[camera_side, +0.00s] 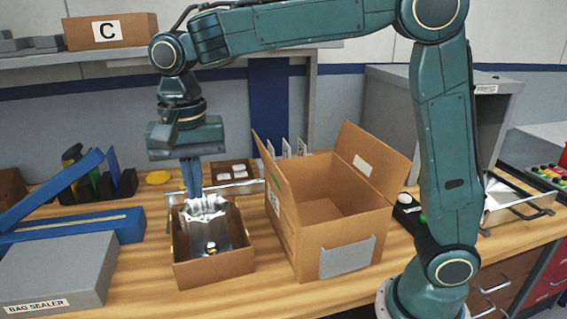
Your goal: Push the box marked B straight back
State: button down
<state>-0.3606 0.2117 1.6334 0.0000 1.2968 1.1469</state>
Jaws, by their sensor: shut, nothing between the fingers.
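No clearly readable B shows. The large open cardboard box (310,238) stands mid-bench with its flaps up; a white label on its left side is seen too steeply to read. A smaller open cardboard box (214,270) stands to its left. It holds a shiny silver bag (208,226) with a small brass-coloured piece at its front. My gripper (192,192) points straight down, shut and empty, at the back of the smaller box. Its tips are at the top of the silver bag; I cannot tell whether they touch it. It is left of the large box.
A box marked C (112,31) sits on the shelf (100,60). The blue and grey bag sealer (60,270) fills the left. A metal bar (225,190) and a brown tray (232,168) lie behind the smaller box. A black device (408,212) stands right of the large box.

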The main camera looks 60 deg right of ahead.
notch_tip(320, 180, down, 12)
jog(key=shift+f, duration=0.25)
jog(key=shift+f, duration=0.1)
notch_tip(320, 180, down, 9)
jog(key=shift+w+d+f, duration=0.2)
jog(key=shift+w+d, duration=0.25)
jog(key=shift+w+d+f, duration=0.15)
jog(key=shift+w+d, duration=0.25)
jog(key=shift+d, duration=0.05)
jog(key=shift+w+d, duration=0.55)
